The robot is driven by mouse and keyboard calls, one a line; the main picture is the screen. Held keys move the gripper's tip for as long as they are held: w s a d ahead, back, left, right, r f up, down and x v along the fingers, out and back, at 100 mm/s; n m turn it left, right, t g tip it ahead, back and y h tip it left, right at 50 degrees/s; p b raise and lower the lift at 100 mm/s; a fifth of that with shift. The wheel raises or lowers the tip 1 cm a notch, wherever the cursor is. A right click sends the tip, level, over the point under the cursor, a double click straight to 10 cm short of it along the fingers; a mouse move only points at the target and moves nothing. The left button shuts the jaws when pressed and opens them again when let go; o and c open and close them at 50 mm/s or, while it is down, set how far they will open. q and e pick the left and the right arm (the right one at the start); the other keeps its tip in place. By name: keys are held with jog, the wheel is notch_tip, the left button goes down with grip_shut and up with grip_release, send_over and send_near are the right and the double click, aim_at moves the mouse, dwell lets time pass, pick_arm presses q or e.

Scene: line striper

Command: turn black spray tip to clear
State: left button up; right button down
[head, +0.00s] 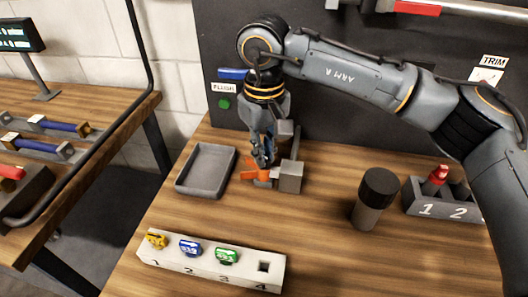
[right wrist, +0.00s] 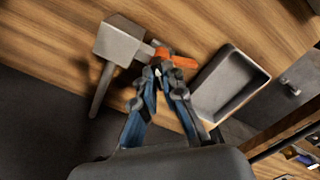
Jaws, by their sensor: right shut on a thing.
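My right gripper (head: 264,160) is shut on a small orange piece (head: 254,173) at the grey block holder (head: 289,177). In the right wrist view the fingertips (right wrist: 159,70) close at the orange piece (right wrist: 179,60), beside the grey block (right wrist: 119,42) with its bar. The fingers hide part of the piece, so I cannot tell which way it is turned. A clearly black tip does not show; it may be hidden by the fingers. A white rack (head: 211,266) holds yellow, blue and green tips in slots 1 to 3; slot 4 is empty. My left gripper is not in view.
An empty grey tray (head: 206,169) lies just left of the holder. A dark cylinder (head: 375,198) stands to the right. A numbered grey bin (head: 441,211) with a red-topped item is farther right. A green button (head: 224,103) is on the back panel. The table's middle is clear.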

jog(key=shift+f, duration=0.15)
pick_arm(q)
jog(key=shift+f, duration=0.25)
pick_arm(e)
jog(key=n, duration=0.4)
jog(key=shift+n, duration=0.3)
jog(key=c, duration=0.8)
grip_release()
jog(key=shift+r+p, duration=2.05)
jog(key=shift+r, duration=1.55)
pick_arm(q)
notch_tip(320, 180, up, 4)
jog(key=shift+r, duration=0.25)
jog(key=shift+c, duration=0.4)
